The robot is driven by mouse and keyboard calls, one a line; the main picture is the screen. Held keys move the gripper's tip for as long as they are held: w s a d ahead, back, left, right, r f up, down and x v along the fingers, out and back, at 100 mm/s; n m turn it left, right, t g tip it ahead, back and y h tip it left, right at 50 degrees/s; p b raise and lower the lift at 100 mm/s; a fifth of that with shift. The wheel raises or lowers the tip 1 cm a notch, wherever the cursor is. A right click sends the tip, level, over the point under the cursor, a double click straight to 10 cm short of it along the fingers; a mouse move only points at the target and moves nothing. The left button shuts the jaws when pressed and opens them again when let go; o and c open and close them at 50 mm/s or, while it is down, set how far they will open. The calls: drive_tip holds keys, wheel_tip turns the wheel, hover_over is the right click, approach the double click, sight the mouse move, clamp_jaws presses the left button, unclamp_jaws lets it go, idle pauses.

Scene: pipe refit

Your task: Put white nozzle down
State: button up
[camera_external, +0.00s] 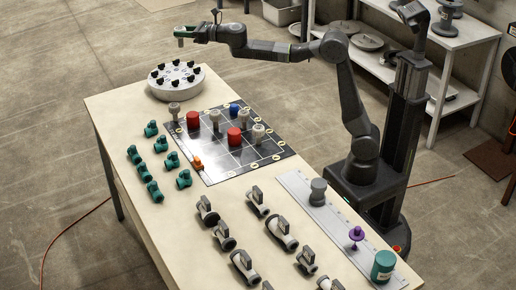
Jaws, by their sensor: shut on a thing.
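My gripper (184,34) is at the upper left, raised above and beyond the far end of the table. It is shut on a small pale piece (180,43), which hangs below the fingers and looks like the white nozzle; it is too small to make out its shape. Other whitish-grey nozzle-like pieces stand on the table: one (174,109) at the far left corner of the black gridded board (222,170), and others (214,117) (259,133) on the board.
Red cylinders (193,120) (234,137), a blue piece (234,108) and an orange piece (198,162) stand on the board. A round grey disc (158,92) with black knobs sits at the far end.

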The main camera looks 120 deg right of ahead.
drive_tip(key=shift+w+a, duration=0.25)
drive_tip(key=shift+a, duration=0.2)
drive_tip(key=a, duration=0.1)
drive_tip(key=w+a+m+g+h, duration=0.1)
drive_tip(key=a, duration=0.1)
drive_tip(key=w+a+m+g+h+p, duration=0.1)
drive_tip(key=a, duration=0.1)
drive_tip(key=shift+a+f, duration=0.1)
drive_tip(key=a+g, duration=0.1)
drive_tip(key=a, duration=0.1)
drive_tip(key=a+m+g+h, duration=0.1)
drive_tip(key=a, duration=0.1)
drive_tip(key=a+m+h, duration=0.1)
drive_tip(key=a, duration=0.1)
drive_tip(key=shift+a+f+g+p, duration=0.1)
drive_tip(key=shift+a+g+p, duration=0.15)
drive_tip(key=shift+g+p, duration=0.15)
drive_tip(key=m+g+h, duration=0.2)
drive_tip(key=m+g, duration=0.2)
drive_tip(key=g, duration=0.3)
hover_over(222, 162)
drive_tip(key=s, duration=0.4)
drive_tip(key=f, duration=3.5)
drive_tip(key=shift+w+a+f, duration=0.1)
drive_tip(key=shift+a+f, duration=0.2)
drive_tip(key=shift+f, duration=0.05)
drive_tip(key=shift+f, duration=0.2)
drive_tip(key=o, duration=0.9)
